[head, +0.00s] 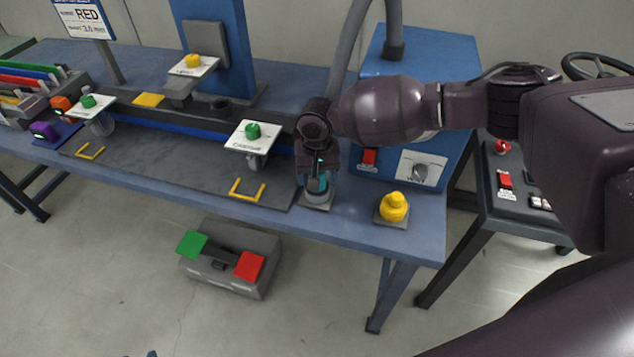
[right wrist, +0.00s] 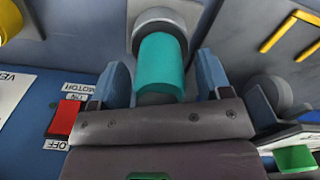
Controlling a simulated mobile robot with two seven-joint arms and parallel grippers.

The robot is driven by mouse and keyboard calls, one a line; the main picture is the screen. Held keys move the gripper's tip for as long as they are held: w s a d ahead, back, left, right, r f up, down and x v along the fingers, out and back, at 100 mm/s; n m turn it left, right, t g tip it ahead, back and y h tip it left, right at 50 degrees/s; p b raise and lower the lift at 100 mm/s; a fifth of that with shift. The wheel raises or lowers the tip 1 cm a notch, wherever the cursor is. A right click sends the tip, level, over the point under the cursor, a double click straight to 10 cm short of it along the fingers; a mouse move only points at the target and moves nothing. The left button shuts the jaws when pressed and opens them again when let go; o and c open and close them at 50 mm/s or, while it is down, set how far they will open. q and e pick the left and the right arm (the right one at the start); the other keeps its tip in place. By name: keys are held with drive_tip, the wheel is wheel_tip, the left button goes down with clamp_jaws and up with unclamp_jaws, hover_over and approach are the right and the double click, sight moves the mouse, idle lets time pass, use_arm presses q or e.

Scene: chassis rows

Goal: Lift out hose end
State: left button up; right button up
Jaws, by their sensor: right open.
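The hose end, a teal cylinder (right wrist: 162,66), sits in a round grey holder (right wrist: 166,22) at the bench's front edge. In the right wrist view my right gripper (right wrist: 162,80) is open, with one blue finger on each side of the teal cylinder. Narrow gaps show between the fingers and the cylinder. Of my left arm, only a tiny blue speck at the bottom edge of the head view may be a fingertip.
A blue cabinet (head: 432,57) with a red switch (head: 369,158) and a dial stands right of the gripper. A yellow knob (head: 394,207) is near the bench's front right. A green-topped stand (head: 253,131) and a yellow bracket (head: 247,190) are to the left.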

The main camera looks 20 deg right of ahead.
drive_tip(key=shift+f, duration=0.65)
drive_tip(key=shift+c, duration=0.3)
drive_tip(key=c, duration=1)
